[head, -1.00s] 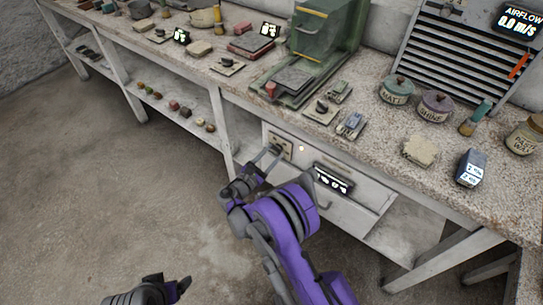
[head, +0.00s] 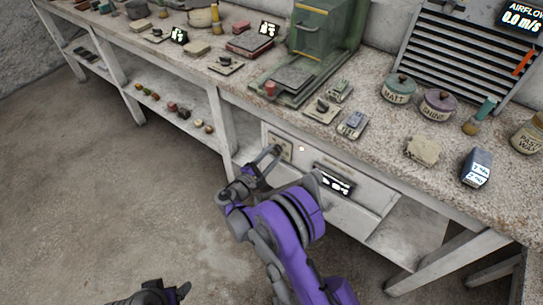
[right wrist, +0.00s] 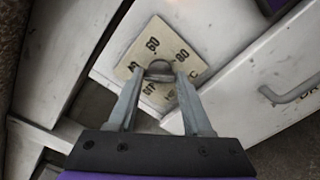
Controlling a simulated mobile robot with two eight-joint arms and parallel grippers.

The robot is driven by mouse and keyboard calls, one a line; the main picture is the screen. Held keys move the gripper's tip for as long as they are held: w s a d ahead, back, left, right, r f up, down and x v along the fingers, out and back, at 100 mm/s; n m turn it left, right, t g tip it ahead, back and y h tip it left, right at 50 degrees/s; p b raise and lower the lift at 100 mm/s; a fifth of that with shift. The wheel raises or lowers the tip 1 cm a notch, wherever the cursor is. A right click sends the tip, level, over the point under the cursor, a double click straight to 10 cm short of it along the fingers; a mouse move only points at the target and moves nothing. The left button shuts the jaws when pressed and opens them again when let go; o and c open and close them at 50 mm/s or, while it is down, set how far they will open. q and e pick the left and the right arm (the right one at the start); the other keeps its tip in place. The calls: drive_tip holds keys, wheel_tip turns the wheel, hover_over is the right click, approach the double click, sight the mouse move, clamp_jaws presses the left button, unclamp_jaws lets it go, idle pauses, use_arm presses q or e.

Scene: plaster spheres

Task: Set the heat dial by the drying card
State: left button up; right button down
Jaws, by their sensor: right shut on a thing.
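The heat dial is a grey knob (right wrist: 160,68) on a cream square plate (right wrist: 186,55) with numbers around it, 60 and 80 among them. In the head view the plate (head: 285,146) sits on the white front below the bench top. My right gripper (right wrist: 160,77) is shut on the knob, one finger on each side; it also shows in the head view (head: 273,156). The fingers hide part of the markings, and I cannot read the setting. My left gripper (head: 165,292) is low at the bottom edge, away from the bench. I cannot make out a drying card for certain.
The speckled bench top (head: 390,135) above carries a green press (head: 318,35), jars and small blocks. The floor at left is clear.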

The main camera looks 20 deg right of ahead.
idle(0.4)
drive_tip(key=shift+c, duration=1.6)
unclamp_jaws()
drive_tip(key=p+v, duration=0.1)
drive_tip(key=v, duration=1)
drive_tip(key=shift+d, duration=0.1)
